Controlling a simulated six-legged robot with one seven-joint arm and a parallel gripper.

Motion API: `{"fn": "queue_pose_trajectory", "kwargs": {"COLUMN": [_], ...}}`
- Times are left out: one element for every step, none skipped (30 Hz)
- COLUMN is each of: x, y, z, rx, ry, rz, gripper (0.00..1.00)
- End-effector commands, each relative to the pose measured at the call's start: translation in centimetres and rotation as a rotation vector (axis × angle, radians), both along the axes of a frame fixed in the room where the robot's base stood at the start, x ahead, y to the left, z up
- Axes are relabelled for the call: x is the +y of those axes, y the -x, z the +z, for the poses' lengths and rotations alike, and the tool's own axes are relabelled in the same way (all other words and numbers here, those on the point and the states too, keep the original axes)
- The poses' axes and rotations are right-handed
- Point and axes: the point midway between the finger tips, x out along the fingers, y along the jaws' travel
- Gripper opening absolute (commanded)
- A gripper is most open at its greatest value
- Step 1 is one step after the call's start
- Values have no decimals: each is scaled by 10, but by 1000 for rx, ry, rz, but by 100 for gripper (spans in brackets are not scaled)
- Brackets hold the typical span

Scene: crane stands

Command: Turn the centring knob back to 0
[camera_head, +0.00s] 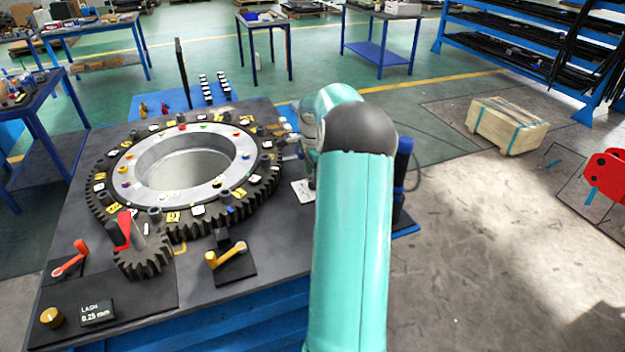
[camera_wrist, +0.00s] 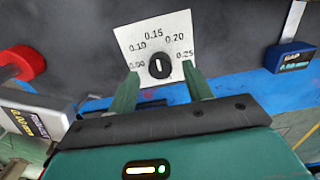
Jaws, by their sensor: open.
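The centring knob (camera_wrist: 159,66) is a small black round knob with a white pointer line, on a white dial plate (camera_wrist: 180,22). The plate carries marks from a low value at left, hard to read, through 0.10, 0.15 and 0.20 to 0.25 at right. The pointer line stands nearly upright, roughly toward 0.15. My gripper (camera_wrist: 161,71) is open, its two green fingers on either side of the knob, with a gap on each side. In the head view the white plate (camera_head: 303,191) shows beside my arm, which hides the knob.
A large toothed ring (camera_head: 185,222) and small pinion (camera_head: 143,260) sit on the dark bench, left of my arm. A red-handled lever (camera_head: 70,260), yellow-handled lever (camera_head: 226,256), brass knob (camera_head: 51,317) and display reading LASH 0.25 mm (camera_head: 97,312) are nearby.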

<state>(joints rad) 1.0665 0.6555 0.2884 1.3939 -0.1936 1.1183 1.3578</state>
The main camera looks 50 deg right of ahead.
Motion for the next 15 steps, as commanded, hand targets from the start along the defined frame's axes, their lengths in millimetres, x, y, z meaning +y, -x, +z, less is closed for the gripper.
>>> {"fn": "queue_pose_trajectory", "kwargs": {"x": [0, 0, 0, 0, 0, 0, 0, 0, 0, 0, 0, 0, 0, 0, 0], "y": [1, 1, 0, -1, -1, -1, -1, -1, -1, -1, -1, -1, -1, -1, -1], "z": [-9, -13, -17, -19, -22, -24, -25, -26, -26, -27, -27, -27, -26, -26, -26], "rx": [2, 2, 1, 1, 1, 1, 2, 1, 1, 1, 0, 0, 0, 0, 1], "ry": [-4, -3, -2, -2, -2, -2, -1, -1, -1, -1, 0, 0, 0, 0, -1], "rz": [-1, -1, 1, 1, 2, 2, 2, 2, 2, 1, 1, 1, 1, 1, 1], "gripper": [50, 50, 50, 50, 50, 50, 50, 50, 50, 50, 50, 50, 50, 50, 50]}}
